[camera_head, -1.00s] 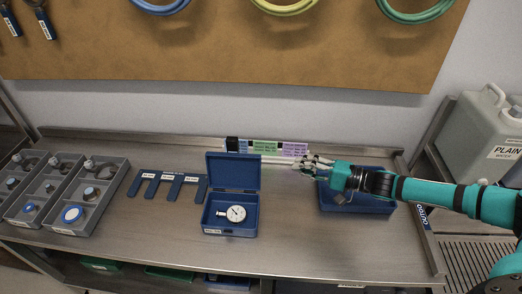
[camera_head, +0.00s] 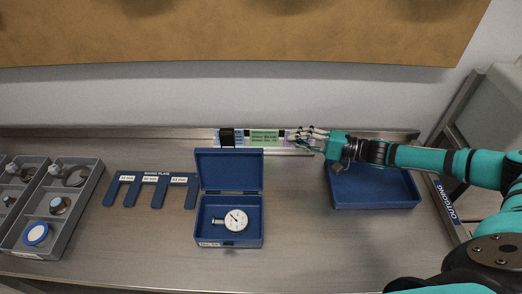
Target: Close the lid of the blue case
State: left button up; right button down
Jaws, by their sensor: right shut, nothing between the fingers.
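The blue case (camera_head: 203,231) stands on the steel bench near the middle of the head view. Its lid (camera_head: 228,171) is open and stands up at the back. A round dial gauge (camera_head: 236,220) with a white face lies inside the case. My right gripper (camera_head: 300,137) is shut and empty. It is to the right of the raised lid and apart from it, its fingers pointing left in front of the coloured labels at the back. My left gripper is not in view.
A blue tray (camera_head: 375,195) lies under my right arm. A blue rack (camera_head: 152,177) with labelled slots is left of the case. Grey trays (camera_head: 75,212) with small parts stand at the far left. Coloured label cards (camera_head: 264,137) stand along the back. The bench (camera_head: 300,240) is clear right of the case.

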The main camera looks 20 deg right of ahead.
pick_arm(q)
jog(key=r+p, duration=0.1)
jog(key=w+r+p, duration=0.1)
jog(key=p, duration=0.1)
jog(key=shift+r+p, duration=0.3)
pick_arm(e)
jog(key=w+a+f, duration=0.2)
jog(key=w+a, duration=0.1)
jog(key=a, duration=0.6)
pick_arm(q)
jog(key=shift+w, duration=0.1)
pick_arm(e)
jog(key=shift+w+f, duration=0.1)
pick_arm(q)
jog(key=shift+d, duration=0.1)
pick_arm(e)
jog(key=shift+a, duration=0.1)
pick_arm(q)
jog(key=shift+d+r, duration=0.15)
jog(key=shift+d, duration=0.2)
pick_arm(e)
jog(key=shift+s+r+n, duration=0.3)
jog(key=shift+r, duration=0.1)
